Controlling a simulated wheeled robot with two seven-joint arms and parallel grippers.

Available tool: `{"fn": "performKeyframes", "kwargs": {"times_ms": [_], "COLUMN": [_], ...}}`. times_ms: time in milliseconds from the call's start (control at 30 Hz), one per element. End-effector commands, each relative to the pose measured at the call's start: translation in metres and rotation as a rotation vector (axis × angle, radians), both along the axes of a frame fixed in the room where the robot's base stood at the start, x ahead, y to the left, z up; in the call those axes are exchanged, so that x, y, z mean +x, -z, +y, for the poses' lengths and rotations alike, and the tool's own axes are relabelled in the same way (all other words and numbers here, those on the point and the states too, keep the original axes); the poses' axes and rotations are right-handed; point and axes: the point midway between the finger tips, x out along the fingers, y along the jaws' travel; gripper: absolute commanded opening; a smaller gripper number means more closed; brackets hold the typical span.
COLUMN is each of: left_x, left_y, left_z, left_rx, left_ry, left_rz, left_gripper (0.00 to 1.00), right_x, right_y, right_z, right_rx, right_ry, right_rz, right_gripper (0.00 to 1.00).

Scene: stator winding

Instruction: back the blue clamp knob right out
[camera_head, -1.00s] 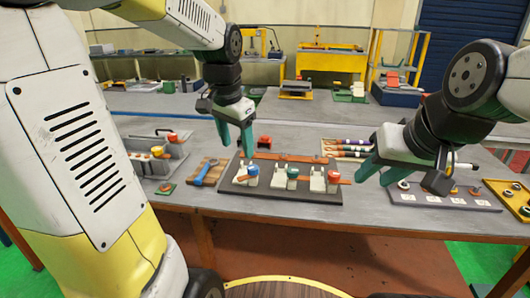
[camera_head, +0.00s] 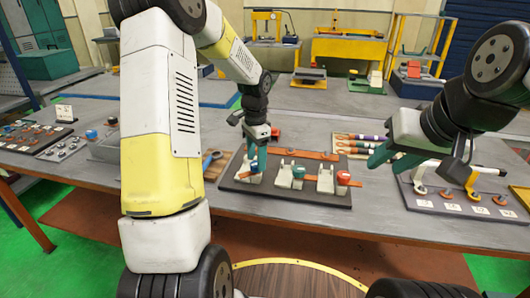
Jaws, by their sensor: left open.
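The blue clamp knob (camera_head: 254,168) sits on the leftmost white clamp of a dark board (camera_head: 275,192) on the table. My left gripper (camera_head: 255,163) is right at the blue knob from above, its teal fingers open and one on the right side of the knob. Whether they touch it I cannot tell. A green knob (camera_head: 298,172) and a red knob (camera_head: 343,178) sit on the other two clamps. My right gripper (camera_head: 388,160) hangs open and empty, right of the board.
An orange-brown strip (camera_head: 300,154) lies along the board's back. Several marker-like tools (camera_head: 358,142) lie behind it. A grey labelled tray (camera_head: 432,206) is at the right, under my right arm. A blue tool (camera_head: 208,160) lies left of the board.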

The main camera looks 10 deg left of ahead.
Motion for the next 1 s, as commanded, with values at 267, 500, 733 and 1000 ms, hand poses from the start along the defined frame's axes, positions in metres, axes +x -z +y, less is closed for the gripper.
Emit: {"fn": "performKeyframes", "kwargs": {"times_ms": [267,500,733,1000], "left_x": [-0.0004,-0.0003,-0.0003,-0.0001], "left_y": [0.0150,0.0147,0.0145,0.0142], "left_z": [0.0000,0.0000,0.0000,0.0002], "left_rx": [-0.001,0.000,0.000,0.001], "left_ry": [-0.001,-0.001,-0.001,-0.025], "left_rz": [0.001,0.000,0.000,-0.001], "left_gripper": [0.61,0.47,0.02,0.00], "right_x": [0.0000,0.0000,0.0001,0.0001], "right_y": [0.0000,0.0000,-0.0001,0.0001], "right_z": [0.0000,0.0000,0.0000,0.0000], "right_rx": [0.000,0.000,0.000,0.000], "right_ry": [0.000,0.000,0.000,0.000], "right_rz": [0.000,0.000,0.000,0.000], "right_gripper": [0.36,0.36,0.36,0.36]}}
